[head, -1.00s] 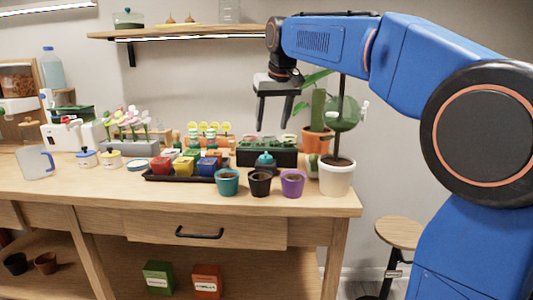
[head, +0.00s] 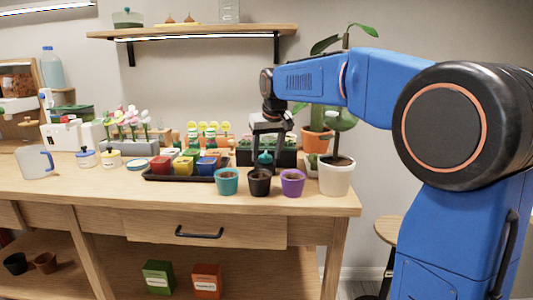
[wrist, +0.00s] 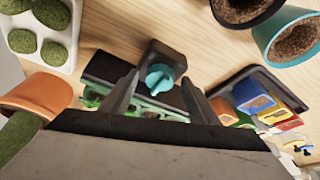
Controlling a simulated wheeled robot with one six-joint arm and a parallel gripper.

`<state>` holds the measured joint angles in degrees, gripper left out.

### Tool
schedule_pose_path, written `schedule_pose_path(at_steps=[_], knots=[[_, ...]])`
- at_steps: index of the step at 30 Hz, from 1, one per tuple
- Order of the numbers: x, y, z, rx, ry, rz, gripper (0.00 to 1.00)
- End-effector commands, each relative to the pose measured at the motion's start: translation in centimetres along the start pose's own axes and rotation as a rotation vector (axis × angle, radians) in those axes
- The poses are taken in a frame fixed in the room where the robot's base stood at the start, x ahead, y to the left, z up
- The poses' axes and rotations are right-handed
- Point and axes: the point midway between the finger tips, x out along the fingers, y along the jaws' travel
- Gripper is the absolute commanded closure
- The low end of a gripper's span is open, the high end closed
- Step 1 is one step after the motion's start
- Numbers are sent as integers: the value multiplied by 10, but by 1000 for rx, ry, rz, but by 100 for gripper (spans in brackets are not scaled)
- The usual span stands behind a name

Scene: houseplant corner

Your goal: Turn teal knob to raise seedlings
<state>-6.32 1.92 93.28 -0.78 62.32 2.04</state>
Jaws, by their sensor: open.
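The teal knob (head: 265,159) sits at the front of a dark seedling box (head: 287,158) on the bench. In the wrist view the knob (wrist: 160,79) shows on a dark bracket. My gripper (head: 268,146) is open and points down just above the knob. In the wrist view its fingers stand on either side of the knob, with gaps showing; contact cannot be told. Green seedlings (wrist: 140,104) show partly behind the fingers in the wrist view. How high they stand cannot be told.
Teal (head: 227,181), black (head: 260,183) and purple (head: 292,183) pots stand in front of the knob. A black tray (head: 165,178) of coloured pots lies to the left. A white pot (head: 336,178) with a plant stands to the right, and an orange pot (head: 316,143) behind.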

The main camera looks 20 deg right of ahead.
Motion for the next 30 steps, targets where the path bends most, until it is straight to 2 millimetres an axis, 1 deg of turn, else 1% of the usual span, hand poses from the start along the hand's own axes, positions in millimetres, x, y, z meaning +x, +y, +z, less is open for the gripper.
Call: schedule_pose_path(at_steps=[5,6,8,9,10,11,22,26,30], knots=[[0,0,0,0,0,0,45],[0,0,0,0,0,0,50],[0,0,0,0,0,0,64],[0,0,0,0,0,0,74],[0,0,0,0,0,0,81],[0,0,0,0,0,0,86],[0,-1,0,41,0,18,86],[0,-2,0,101,1,43,86],[0,-3,0,198,0,83,86]])
